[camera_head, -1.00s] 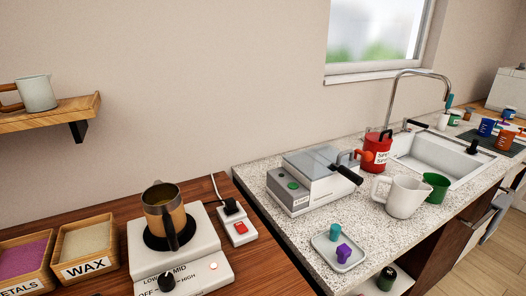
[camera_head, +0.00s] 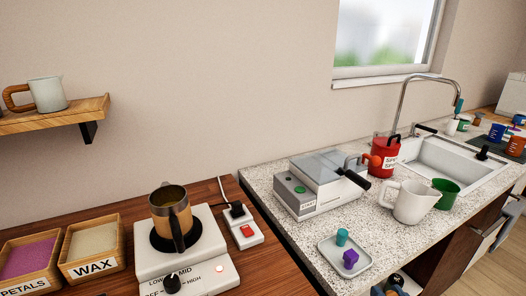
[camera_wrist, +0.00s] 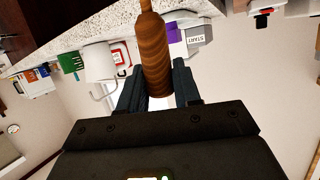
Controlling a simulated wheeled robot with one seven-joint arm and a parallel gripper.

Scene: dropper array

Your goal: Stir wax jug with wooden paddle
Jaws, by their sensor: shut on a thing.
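The wax jug (camera_head: 171,214) stands upright on the white hot plate (camera_head: 205,247) at the lower left of the head view. It is a metal jug with a brownish band, a dark handle towards me and yellowish contents. In the wrist view, my gripper (camera_wrist: 157,80) is shut on a brown wooden shaft (camera_wrist: 152,45), which looks like the paddle's handle. The rest of the paddle is out of view or hidden. My gripper is not clearly visible in the head view, and it is apart from the jug.
A WAX box (camera_head: 70,277) and a PETALS box (camera_head: 22,285) stand left of the hot plate. A power strip (camera_head: 248,231) is to its right. The speckled counter holds a grey device (camera_head: 297,203), white pitcher (camera_head: 409,203), green cup (camera_head: 447,193) and small tray (camera_head: 333,263). A wall shelf (camera_head: 52,114) carries another pitcher.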

